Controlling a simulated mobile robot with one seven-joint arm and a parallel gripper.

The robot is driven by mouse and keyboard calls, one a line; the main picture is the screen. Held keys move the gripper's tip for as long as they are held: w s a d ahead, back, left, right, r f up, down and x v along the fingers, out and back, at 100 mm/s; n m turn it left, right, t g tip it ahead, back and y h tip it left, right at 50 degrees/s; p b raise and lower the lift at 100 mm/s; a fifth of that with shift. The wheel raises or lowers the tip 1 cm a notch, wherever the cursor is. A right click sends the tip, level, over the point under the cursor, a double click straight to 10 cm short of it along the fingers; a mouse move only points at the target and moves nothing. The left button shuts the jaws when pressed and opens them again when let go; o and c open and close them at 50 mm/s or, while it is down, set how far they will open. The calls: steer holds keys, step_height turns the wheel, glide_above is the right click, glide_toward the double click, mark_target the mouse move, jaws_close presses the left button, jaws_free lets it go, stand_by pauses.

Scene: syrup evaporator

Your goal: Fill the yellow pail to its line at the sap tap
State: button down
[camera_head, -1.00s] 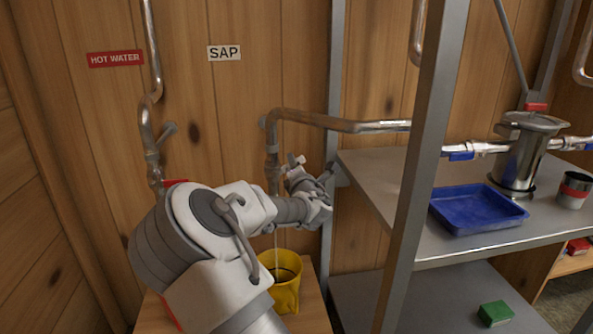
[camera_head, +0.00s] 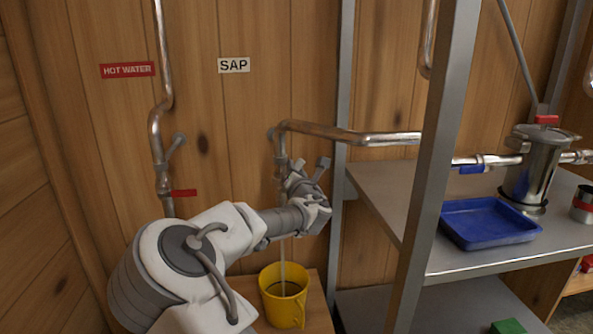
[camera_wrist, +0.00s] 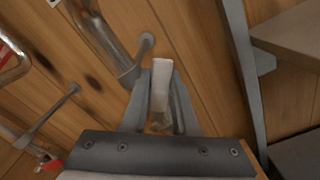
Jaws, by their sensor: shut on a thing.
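The yellow pail (camera_head: 285,312) stands upright on a wooden stand below the sap tap (camera_head: 281,166), under the SAP sign (camera_head: 234,65). A thin pale stream falls from the tap into the pail. The pail's inside looks dark; I cannot make out the fill level or its line. My gripper (camera_head: 295,180) is at the tap, above and slightly right of the pail. In the wrist view, my gripper (camera_wrist: 160,100) is shut on a whitish lever (camera_wrist: 161,82), which appears to be the tap's handle. My arm partly covers the tap area.
A hot water pipe (camera_head: 157,140) with a red-tagged valve is at left, under its HOT WATER sign (camera_head: 128,69). A metal rack post (camera_head: 430,170) stands right of my gripper. The shelf (camera_head: 470,262) holds a blue tray (camera_head: 488,238) and a steel canister (camera_head: 535,170).

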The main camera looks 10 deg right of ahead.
steer(key=c, duration=0.7)
jaws_free()
steer(key=shift+r, duration=0.1)
steer(key=shift+a, duration=0.15)
